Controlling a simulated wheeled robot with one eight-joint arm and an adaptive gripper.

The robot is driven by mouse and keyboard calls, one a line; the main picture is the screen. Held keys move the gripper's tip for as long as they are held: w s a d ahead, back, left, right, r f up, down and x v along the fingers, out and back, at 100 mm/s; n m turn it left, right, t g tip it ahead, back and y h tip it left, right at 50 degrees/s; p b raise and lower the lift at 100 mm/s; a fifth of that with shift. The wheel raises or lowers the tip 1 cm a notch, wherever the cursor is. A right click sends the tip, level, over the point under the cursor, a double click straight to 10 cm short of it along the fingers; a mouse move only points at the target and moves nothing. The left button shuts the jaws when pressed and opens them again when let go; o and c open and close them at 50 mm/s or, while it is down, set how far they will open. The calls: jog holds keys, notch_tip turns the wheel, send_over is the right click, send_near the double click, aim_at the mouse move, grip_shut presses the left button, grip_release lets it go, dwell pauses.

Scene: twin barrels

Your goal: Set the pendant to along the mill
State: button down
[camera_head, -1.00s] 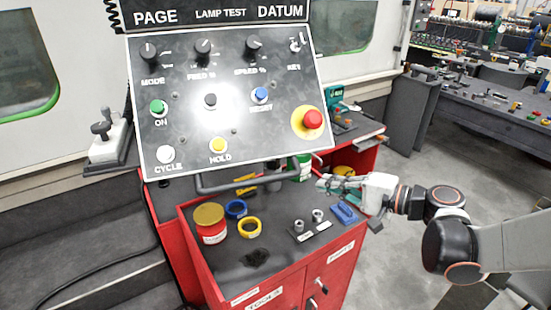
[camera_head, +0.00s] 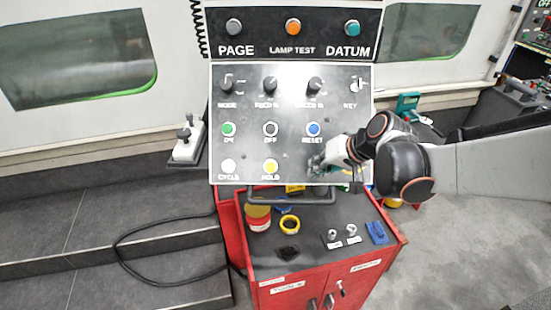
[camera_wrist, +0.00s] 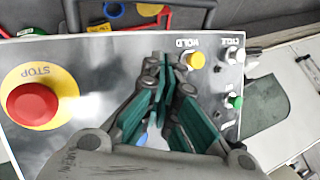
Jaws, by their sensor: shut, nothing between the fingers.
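The pendant is a grey control panel (camera_head: 245,108) with knobs and coloured buttons, under a black PAGE/DATUM strip. It stands roughly square to my head view, in front of the white mill (camera_head: 70,60). A black handle (camera_head: 290,197) runs along its lower edge. My gripper (camera_head: 318,165) is shut and empty in front of the panel's lower right part, hiding the stop area there. In the wrist view the gripper (camera_wrist: 168,72) has its fingertips close together over the panel (camera_wrist: 95,75), between the red STOP button (camera_wrist: 38,105) and the yellow HOLD button (camera_wrist: 195,60). Contact cannot be told.
A joystick box (camera_head: 187,145) is at left, and a black cable (camera_head: 125,235) loops over the steps. Grey floor is open at right.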

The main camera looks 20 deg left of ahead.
aim_at(276, 175)
jog(key=p+x, duration=0.1)
jog(key=x, duration=0.8)
jog(key=shift+w+a+f, duration=0.2)
jog(key=shift+a, duration=0.15)
jog(key=a, duration=0.2)
jog(key=a+p, duration=0.1)
jog(key=shift+s+r, duration=0.25)
jog(key=shift+s, duration=0.05)
jog(key=shift+a, duration=0.45)
jog(key=shift+s+a, duration=0.1)
